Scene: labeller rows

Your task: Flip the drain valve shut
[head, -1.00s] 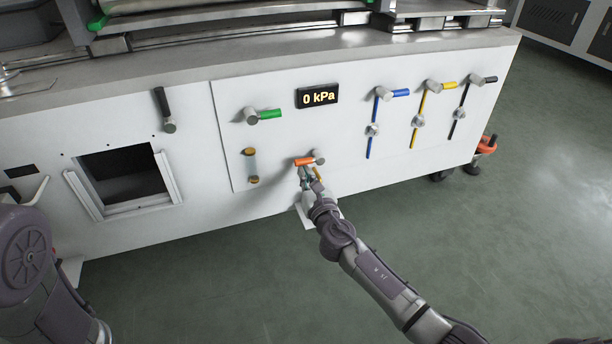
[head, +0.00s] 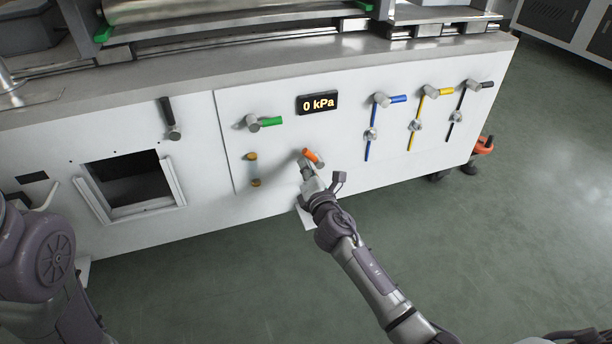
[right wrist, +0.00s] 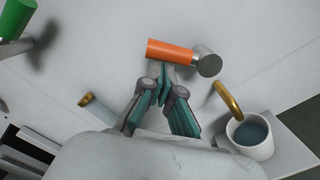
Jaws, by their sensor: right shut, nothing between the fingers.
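The drain valve has an orange lever (head: 313,156) on the white panel, slanting from upper left to lower right in the head view. In the right wrist view the orange lever (right wrist: 170,51) runs left from its grey hub (right wrist: 207,62). My right gripper (head: 306,168) is just below the lever. Its fingers (right wrist: 162,78) are shut and empty, with tips close under the lever; I cannot tell whether they touch it. My left arm shows at the left edge, but its gripper is out of view.
A brass spout (right wrist: 230,100) hangs over a white cup (right wrist: 251,137) holding bluish liquid. A green lever (head: 269,122) is above left. The display (head: 317,102) reads 0 kPa. Blue (head: 399,98), yellow (head: 438,91) and black (head: 478,85) levers stand right. A square opening (head: 126,180) lies left.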

